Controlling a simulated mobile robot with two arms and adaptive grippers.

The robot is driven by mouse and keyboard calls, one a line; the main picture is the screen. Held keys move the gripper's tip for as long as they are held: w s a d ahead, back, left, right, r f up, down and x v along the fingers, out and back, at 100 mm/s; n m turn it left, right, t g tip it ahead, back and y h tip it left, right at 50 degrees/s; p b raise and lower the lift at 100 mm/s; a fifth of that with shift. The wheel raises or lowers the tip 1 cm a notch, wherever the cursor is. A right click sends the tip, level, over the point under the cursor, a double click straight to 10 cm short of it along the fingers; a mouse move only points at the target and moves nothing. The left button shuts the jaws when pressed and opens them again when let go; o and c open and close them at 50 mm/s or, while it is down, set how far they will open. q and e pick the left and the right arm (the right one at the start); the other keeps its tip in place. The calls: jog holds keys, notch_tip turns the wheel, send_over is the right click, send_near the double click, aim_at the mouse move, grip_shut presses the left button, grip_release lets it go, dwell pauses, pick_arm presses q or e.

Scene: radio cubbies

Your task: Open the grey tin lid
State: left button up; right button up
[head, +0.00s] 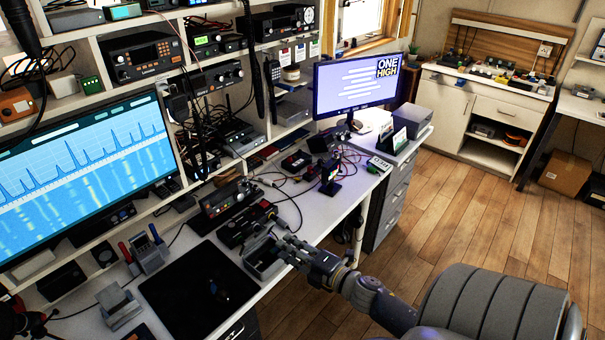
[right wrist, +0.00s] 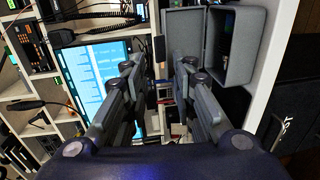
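The grey tin (head: 264,264) sits on the white desk in the head view, beside the black mat. In the right wrist view the tin (right wrist: 238,45) shows its hollow inside, with something small and dark in it. Its grey lid (right wrist: 182,32) stands swung away from the opening, along the tin's left side in that view. My right gripper (head: 287,246) is just right of the tin. In the right wrist view its fingers (right wrist: 158,72) are apart, with nothing clearly held between them. One finger overlaps the lid's lower end; I cannot tell whether they touch. My left gripper is not in view.
A black mat (head: 197,288) lies left of the tin. Black radio gear (head: 245,218) and loose cables crowd the desk behind it. A large monitor (head: 85,175) stands at the left, and another monitor (head: 357,80) further back. Open wooden floor (head: 450,215) lies to the right.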

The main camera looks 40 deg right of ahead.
jog(key=s, duration=0.4)
jog(key=shift+s+d+r, duration=0.2)
jog(key=shift+s+r, duration=0.15)
jog(key=shift+s, duration=0.05)
jog(key=shift+a+f, duration=0.1)
jog(key=shift+f, duration=0.05)
jog(key=c, duration=0.5)
jog(key=a+f+m+y+b, duration=0.1)
jog(key=m+b, duration=0.1)
jog(key=a+f+m+t+y+b, duration=0.1)
jog(key=a+f+b, duration=0.1)
jog(key=b, duration=0.1)
jog(key=a+f+m+t+y+b, duration=0.1)
jog(key=m+b, duration=0.1)
jog(key=shift+w+a+f+m+y+b, duration=0.3)
jog(key=shift+w+a+f+y, duration=0.05)
jog(key=shift+w+a+y, duration=0.05)
grip_shut()
jog(key=d+f+m+t+h+b, duration=0.4)
jog(key=m+b, duration=0.3)
jog(key=m, duration=0.5)
jog(key=r+x, duration=0.2)
jog(key=x, duration=1.1)
jog(key=shift+d+y+b, duration=0.2)
jog(key=shift+y+b, duration=0.1)
jog(key=shift+b, duration=0.05)
